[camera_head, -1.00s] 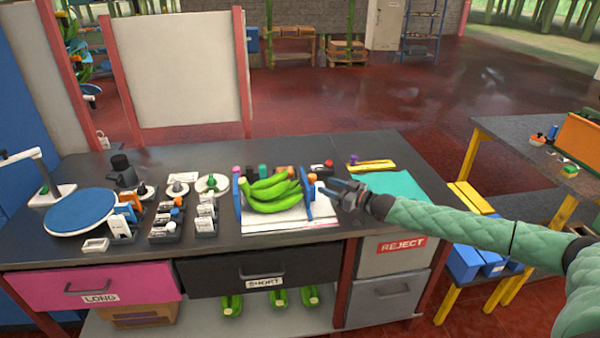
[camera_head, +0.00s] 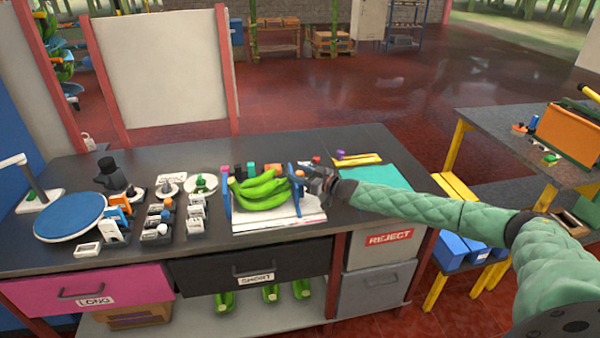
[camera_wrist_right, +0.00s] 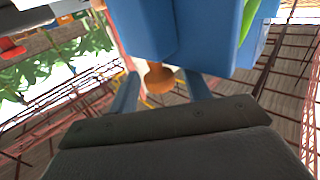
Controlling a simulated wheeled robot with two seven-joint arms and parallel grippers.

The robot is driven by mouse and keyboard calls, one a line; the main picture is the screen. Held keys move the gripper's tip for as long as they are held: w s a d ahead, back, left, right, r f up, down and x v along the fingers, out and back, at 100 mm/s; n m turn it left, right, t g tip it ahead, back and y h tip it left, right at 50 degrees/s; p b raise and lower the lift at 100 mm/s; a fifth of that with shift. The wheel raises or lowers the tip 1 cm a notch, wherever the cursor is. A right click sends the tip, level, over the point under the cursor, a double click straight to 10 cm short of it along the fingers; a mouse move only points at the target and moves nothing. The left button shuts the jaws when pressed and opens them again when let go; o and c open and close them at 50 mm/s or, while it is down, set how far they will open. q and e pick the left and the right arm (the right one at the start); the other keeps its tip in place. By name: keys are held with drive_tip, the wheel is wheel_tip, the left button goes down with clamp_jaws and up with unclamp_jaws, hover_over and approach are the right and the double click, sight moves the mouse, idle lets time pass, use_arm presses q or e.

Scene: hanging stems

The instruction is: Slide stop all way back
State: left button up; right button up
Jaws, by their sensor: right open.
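The blue stop (camera_head: 296,191) stands upright at the right end of the white measuring board (camera_head: 285,222). A green banana bunch (camera_head: 262,190) lies on the board between this stop and another blue upright plate (camera_head: 226,194) at the left end. My right gripper (camera_head: 315,180) is at the right side of the stop. In the right wrist view, its open fingers (camera_wrist_right: 161,92) lie either side of an orange-brown knob (camera_wrist_right: 158,77) on the blue stop (camera_wrist_right: 205,30). I cannot tell whether they touch it. My left gripper is not in view.
Several small coloured blocks stand behind the board. A teal mat (camera_head: 375,177) and a yellow strip (camera_head: 357,160) lie to the right. A blue turntable (camera_head: 70,215) and several small devices stand to the left. The drawers (camera_head: 250,270) are shut.

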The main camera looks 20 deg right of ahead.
drive_tip(key=shift+c, duration=0.2)
clamp_jaws()
drive_tip(key=shift+d, duration=0.1)
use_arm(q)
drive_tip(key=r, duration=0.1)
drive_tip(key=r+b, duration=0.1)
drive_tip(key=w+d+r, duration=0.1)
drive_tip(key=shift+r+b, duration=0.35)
use_arm(e)
drive_tip(key=d, duration=0.2)
drive_tip(key=s+d, duration=0.1)
drive_tip(key=d, duration=0.1)
drive_tip(key=shift+d, duration=0.15)
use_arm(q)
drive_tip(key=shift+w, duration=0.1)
use_arm(e)
drive_tip(key=shift+o, duration=0.2)
unclamp_jaws()
drive_tip(key=shift+s+d, duration=0.1)
